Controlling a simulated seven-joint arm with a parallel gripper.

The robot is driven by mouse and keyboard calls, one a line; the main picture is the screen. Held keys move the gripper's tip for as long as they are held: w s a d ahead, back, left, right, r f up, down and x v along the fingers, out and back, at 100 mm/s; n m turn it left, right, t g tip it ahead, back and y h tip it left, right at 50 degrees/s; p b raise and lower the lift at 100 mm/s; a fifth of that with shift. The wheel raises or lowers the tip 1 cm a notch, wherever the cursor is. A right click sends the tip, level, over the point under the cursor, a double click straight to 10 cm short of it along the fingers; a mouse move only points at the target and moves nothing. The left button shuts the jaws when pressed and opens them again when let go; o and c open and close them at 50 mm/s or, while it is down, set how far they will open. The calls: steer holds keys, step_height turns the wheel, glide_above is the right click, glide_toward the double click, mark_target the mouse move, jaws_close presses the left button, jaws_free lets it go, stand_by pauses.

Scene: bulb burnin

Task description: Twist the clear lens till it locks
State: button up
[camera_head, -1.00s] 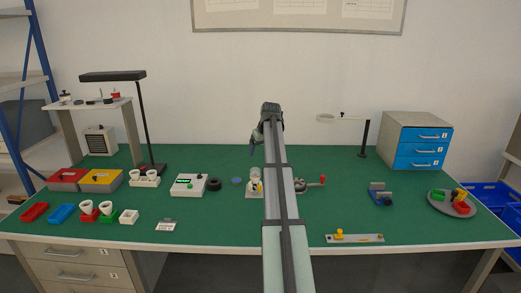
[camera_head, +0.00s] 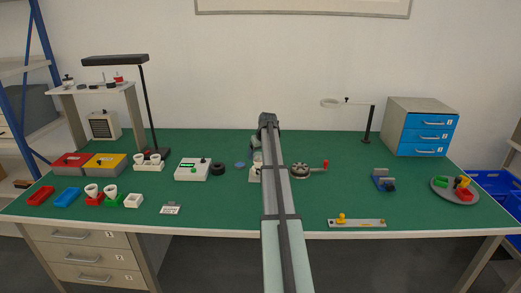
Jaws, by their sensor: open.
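The small white fixture (camera_head: 255,175) stands near the middle of the green bench, partly behind my arm. I cannot clearly make out the clear lens; it is small, and my arm and gripper cover much of that spot. My gripper (camera_head: 256,158) hangs from the arm's far end, just above the fixture and largely hidden by the arm. It is open. I cannot tell whether its fingers are around the lens or touching it.
A round handwheel with a red knob (camera_head: 304,170) stands close on the right of my arm. A white box with a green display (camera_head: 193,169) and a black ring (camera_head: 218,168) are at the left. A yellow-knobbed bar (camera_head: 357,222) lies at the front right.

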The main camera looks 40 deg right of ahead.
steer(key=shift+w+f, duration=0.1)
steer(key=shift+f, duration=0.15)
steer(key=c, duration=1.1)
